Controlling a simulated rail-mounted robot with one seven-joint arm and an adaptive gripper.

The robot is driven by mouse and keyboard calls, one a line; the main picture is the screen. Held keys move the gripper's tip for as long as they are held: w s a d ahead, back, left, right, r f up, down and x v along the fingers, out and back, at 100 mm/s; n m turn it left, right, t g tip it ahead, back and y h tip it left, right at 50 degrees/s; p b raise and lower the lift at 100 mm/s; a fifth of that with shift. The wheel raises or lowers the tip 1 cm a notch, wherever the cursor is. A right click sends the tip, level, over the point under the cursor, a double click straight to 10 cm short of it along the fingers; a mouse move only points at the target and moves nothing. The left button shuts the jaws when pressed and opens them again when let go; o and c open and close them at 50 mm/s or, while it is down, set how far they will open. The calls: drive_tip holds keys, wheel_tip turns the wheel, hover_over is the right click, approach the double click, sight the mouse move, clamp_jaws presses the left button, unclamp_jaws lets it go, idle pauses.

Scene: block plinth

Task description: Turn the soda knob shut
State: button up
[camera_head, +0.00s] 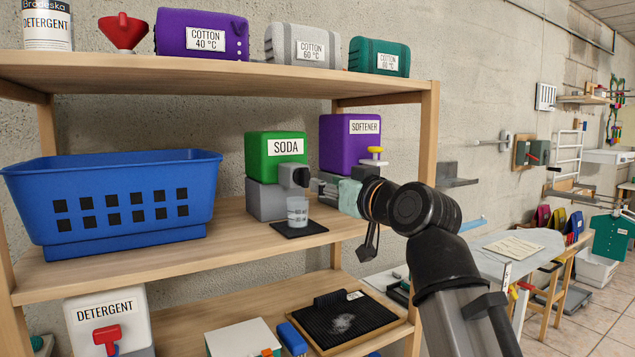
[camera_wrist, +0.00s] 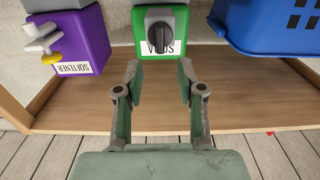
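The soda dispenser (camera_head: 275,146) is a green box on a grey base, standing on the middle shelf. Its dark grey round knob (camera_head: 295,175) sits on the front, and it also shows in the wrist view (camera_wrist: 160,28) with its bar roughly vertical in the picture. The SODA label is upside down there and partly covered by the knob. A clear cup (camera_head: 297,211) stands below the knob on a black mat (camera_head: 300,229). My gripper (camera_wrist: 160,70) is open and empty, its fingers pointing at the dispenser, apart from the knob. In the head view the fingers are partly hidden.
A purple softener dispenser (camera_head: 349,140) with a yellow-topped tap stands right of the soda. A blue basket (camera_head: 115,200) stands left. The upper shelf (camera_head: 200,70) lies above. A detergent dispenser (camera_head: 110,315) with a red knob is below.

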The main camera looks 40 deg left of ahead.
drive_tip(key=shift+v, duration=2.05)
